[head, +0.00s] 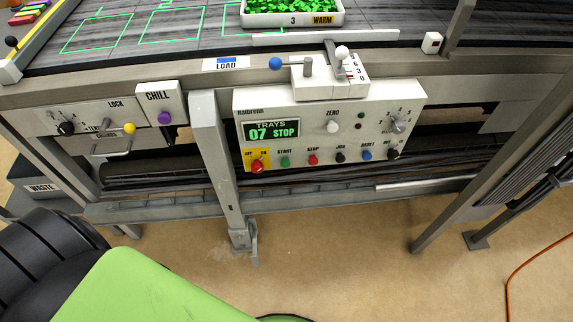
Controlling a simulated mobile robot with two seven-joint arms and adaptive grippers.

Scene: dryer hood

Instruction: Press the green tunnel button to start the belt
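A small green button (285,161), labelled START, sits in the lower row of the white control panel (350,113), near its left end. A red STOP button (313,159) is just right of it. A red knob (257,166) on a yellow OFF/ON plate is to its left. The panel's display (271,131) reads TRAYS 07 STOP in green. Nothing covers the green button. Neither of my grippers shows in the head view, so their states are hidden.
A blue-knobbed lever (275,63) and a white-knobbed lever (342,52) stick up above the panel. A CHILL box with a purple knob (164,117) is at left. A grey leg (217,160) stands beside the panel. A tray of green pieces (292,18) sits on the dark belt.

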